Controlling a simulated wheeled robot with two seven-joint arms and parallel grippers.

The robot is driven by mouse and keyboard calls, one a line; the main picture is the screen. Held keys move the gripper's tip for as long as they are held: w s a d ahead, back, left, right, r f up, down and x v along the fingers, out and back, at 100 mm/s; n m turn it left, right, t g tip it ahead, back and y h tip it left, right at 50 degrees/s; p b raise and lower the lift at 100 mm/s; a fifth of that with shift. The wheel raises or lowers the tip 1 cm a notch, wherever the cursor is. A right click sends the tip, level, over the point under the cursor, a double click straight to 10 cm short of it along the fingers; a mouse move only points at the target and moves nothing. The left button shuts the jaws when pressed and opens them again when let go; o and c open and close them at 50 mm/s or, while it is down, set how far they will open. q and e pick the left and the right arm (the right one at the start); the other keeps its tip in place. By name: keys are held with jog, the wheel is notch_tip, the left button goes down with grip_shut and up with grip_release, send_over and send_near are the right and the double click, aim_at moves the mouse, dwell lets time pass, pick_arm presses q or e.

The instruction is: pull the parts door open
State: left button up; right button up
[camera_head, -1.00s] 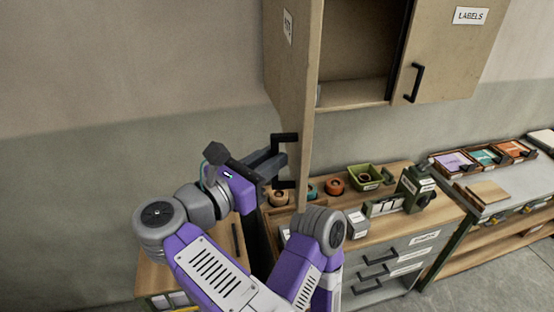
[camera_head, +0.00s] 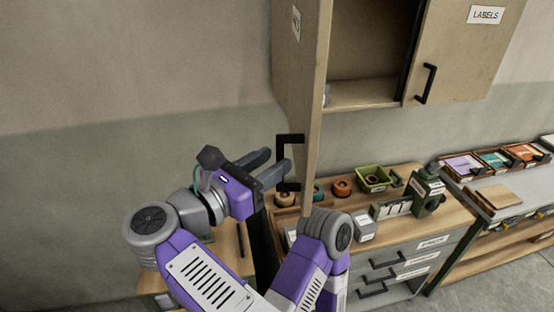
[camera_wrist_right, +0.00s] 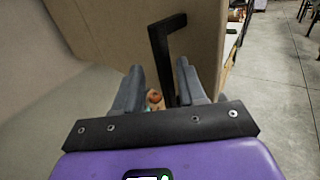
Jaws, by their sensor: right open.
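The parts door (camera_head: 312,110) hangs swung out from the wall cabinet, seen nearly edge-on, with the cabinet's inside exposed beside it. A partly readable label (camera_head: 296,23) is on its outer face. Its black handle (camera_head: 290,188) is near the door's lower edge. My right gripper (camera_head: 279,158) is open at the handle, with its fingers spread apart. In the right wrist view the handle (camera_wrist_right: 160,45) stands at and just beyond the fingertips (camera_wrist_right: 159,66), its lower part between them. I cannot tell whether they touch. My left gripper is not in view.
The labels door (camera_head: 457,60) is shut on the right. Below is a wooden bench (camera_head: 400,222) with tape rolls (camera_head: 341,188), a green bin (camera_head: 374,180) and drawers. Trays (camera_head: 462,166) stand farther right. The wall to the left is clear.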

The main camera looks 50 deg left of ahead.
jog(key=s, duration=0.2)
jog(key=s+d, duration=0.1)
jog(key=s, duration=0.2)
jog(key=shift+s+d+r+b, duration=0.1)
jog(key=shift+s+b, duration=0.1)
jog(key=shift+b, duration=0.2)
